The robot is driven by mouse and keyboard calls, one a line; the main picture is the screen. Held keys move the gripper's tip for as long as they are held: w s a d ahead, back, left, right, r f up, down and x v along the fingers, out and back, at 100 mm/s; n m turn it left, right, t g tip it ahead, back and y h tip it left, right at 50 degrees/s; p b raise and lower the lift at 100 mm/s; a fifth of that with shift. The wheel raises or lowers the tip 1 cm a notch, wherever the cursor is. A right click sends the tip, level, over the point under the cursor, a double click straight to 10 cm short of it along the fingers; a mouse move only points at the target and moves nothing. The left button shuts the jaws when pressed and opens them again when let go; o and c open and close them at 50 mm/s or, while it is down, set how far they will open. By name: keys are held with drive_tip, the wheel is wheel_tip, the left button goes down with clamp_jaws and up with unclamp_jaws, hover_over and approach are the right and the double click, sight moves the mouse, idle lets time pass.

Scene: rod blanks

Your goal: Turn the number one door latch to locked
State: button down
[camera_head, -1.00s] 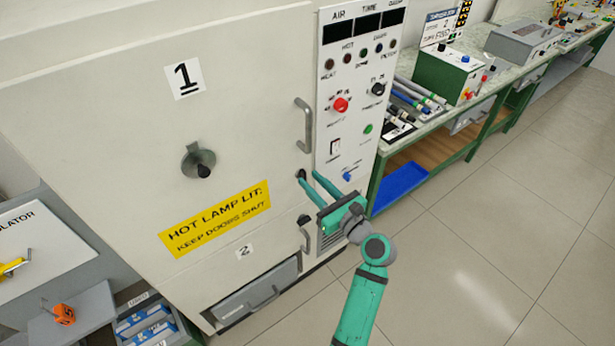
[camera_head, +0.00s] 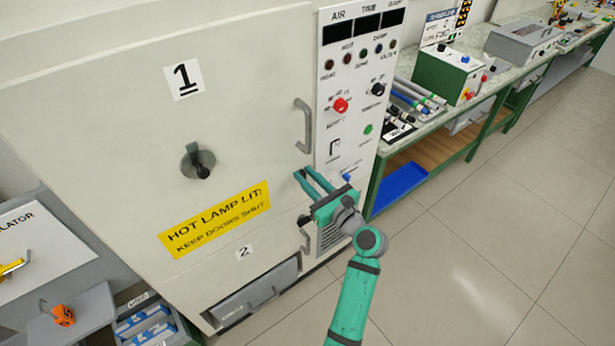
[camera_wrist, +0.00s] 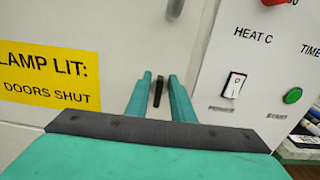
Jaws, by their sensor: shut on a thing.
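The large cream door (camera_head: 110,120) carries a number 1 plate (camera_head: 184,78). Its latch is a small black lever (camera_wrist: 158,92), near upright in the wrist view, at the door's right edge below the grey pull handle (camera_head: 303,126). My gripper (camera_head: 302,171) reaches it from the lower right. The two teal fingers (camera_wrist: 160,80) stand on either side of the lever and are shut on it. In the head view the fingers largely hide the latch. I cannot read any locked or unlocked mark.
A control panel (camera_head: 347,140) with knobs and switches stands just right of my fingers. Door 2's dark latch (camera_head: 305,232) is below. A yellow warning label (camera_head: 215,220) sits on the door. A round vent fitting (camera_head: 197,162) protrudes left. The floor at right is clear.

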drive_tip(key=shift+d, duration=0.1)
drive_tip(key=shift+n, duration=0.4)
drive_tip(key=shift+s+a+f+n, duration=0.25)
drive_tip(key=shift+f+n, duration=0.1)
drive_tip(key=shift+n, duration=2.45)
drive_tip(key=shift+s+a+f+n, duration=0.15)
drive_tip(key=shift+f+n, duration=0.25)
drive_tip(key=shift+n, duration=2.4)
drive_tip(key=shift+s+a+f+n, duration=0.15)
drive_tip(key=shift+a+f+n, duration=0.2)
drive_tip(key=shift+n, duration=2.45)
drive_tip(key=c, duration=1.9)
unclamp_jaws()
drive_tip(key=shift+o, duration=0.2)
drive_tip(key=shift+a, duration=0.1)
